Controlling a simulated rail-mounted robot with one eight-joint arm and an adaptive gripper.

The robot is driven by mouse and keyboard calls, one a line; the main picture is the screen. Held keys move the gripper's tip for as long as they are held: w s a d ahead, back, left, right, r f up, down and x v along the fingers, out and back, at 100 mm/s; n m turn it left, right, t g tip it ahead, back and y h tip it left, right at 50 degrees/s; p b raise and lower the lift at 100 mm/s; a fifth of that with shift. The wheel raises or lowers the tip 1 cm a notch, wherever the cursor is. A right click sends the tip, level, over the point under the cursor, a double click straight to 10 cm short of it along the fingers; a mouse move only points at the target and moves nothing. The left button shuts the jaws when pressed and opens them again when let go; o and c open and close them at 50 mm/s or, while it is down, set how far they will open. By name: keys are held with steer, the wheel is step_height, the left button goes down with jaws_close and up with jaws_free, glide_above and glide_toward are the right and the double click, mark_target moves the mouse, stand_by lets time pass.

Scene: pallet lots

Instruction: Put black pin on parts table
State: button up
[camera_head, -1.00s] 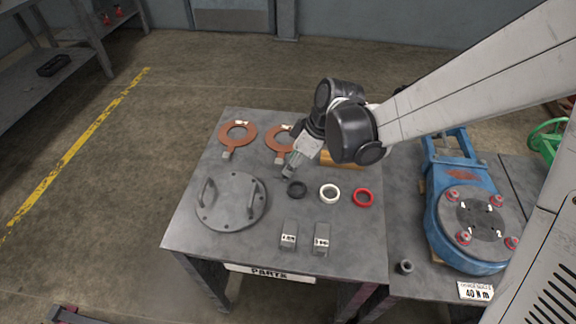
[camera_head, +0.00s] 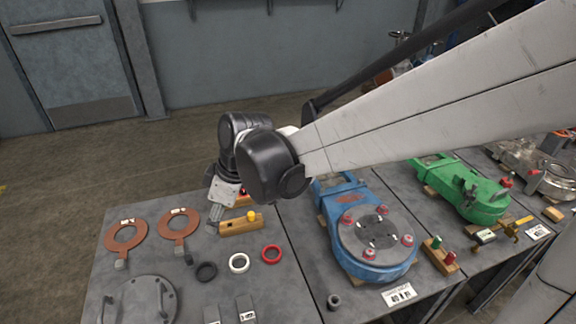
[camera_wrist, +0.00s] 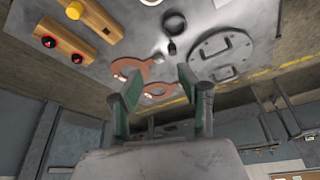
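The parts table (camera_head: 222,292) is a dark grey top at the lower left of the head view; it also fills the top of the wrist view (camera_wrist: 225,12). My gripper (camera_head: 213,230) is over its back part, beside a wooden block (camera_head: 236,227) with a yellow peg. In the wrist view my gripper (camera_wrist: 157,88) has its two green-padded fingers apart with nothing clearly between them. I cannot make out the black pin for sure. A small dark piece (camera_wrist: 172,48) lies on the table near the black ring, and I cannot tell whether it is the pin.
The table holds two copper rings with handles (camera_head: 126,238), black (camera_head: 206,272), white (camera_head: 239,263) and red (camera_head: 271,254) rings, and a round handled plate (camera_head: 140,300). A blue valve body (camera_head: 340,190) stands right.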

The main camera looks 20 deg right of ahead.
steer(key=s+d+r+m+t+h, duration=0.2)
steer(key=s+d+m, duration=0.4)
steer(key=d, duration=0.5)
steer(key=s+d+r+m+t+h, duration=0.2)
steer(key=s+d+r+m, duration=0.3)
steer(key=d, duration=0.6)
steer(key=s+m+t, duration=0.1)
steer(key=s+m, duration=0.1)
steer(key=shift+r+m, duration=0.2)
steer(key=shift+m, duration=0.1)
step_height(320, 180, up, 2)
steer(key=shift+p, duration=1)
steer(key=shift+c, duration=0.5)
